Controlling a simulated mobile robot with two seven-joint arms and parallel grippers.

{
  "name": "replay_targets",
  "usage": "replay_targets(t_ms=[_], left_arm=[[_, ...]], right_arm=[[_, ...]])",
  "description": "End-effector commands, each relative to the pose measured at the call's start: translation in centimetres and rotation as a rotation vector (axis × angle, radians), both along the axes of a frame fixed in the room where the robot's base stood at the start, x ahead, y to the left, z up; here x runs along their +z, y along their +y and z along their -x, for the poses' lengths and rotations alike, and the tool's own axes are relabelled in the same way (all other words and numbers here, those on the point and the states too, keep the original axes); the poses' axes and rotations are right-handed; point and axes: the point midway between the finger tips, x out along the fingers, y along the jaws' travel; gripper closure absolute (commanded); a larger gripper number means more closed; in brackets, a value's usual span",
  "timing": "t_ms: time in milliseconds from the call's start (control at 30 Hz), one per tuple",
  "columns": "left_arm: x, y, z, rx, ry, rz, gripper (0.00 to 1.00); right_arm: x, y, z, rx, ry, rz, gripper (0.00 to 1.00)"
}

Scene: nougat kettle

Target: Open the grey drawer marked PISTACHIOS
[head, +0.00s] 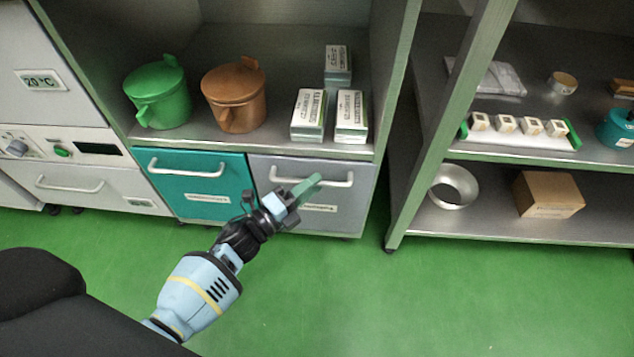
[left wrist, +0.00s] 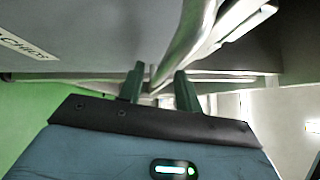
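The grey drawer (head: 350,208) is at the bottom of the cabinet, right of a teal drawer. It looks shut. Its white bar handle (head: 338,183) runs across the upper front. My left gripper (head: 305,187) is in front of this handle and hides part of it and part of the label (head: 321,208). In the left wrist view, the two green fingers (left wrist: 160,88) stand apart, and the end of the handle (left wrist: 185,45) shows between them. I cannot tell whether they touch it. The label (left wrist: 28,46) there is only partly readable. My right gripper is not in view.
The teal drawer (head: 205,175) has its own white handle. Above stand a green jug (head: 160,95), a brown jug (head: 235,95) and white boxes (head: 309,113). A metal shelf post (head: 425,165) stands at right. The green floor (head: 330,300) in front is clear.

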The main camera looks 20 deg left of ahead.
Motion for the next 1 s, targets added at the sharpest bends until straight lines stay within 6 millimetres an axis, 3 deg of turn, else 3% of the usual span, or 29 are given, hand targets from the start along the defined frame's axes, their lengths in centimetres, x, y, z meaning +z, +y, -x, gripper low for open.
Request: replay_targets(t_ms=[200, 467, 767, 1000], left_arm=[[0.1, -0.9, -1.4, -0.001, 0.001, -0.001, 0.66], [0.2, -0.9, -1.6, -0.001, 0.0, -0.002, 0.66], [0.2, -0.9, -1.6, -0.001, 0.001, -0.001, 1.0], [0.2, -0.9, -1.5, -0.001, 0.0, 0.0, 1.0]], right_arm=[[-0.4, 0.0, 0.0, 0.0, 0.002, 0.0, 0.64], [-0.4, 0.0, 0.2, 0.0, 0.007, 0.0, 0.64], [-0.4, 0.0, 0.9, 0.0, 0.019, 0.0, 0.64], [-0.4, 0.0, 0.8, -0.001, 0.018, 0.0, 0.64]])
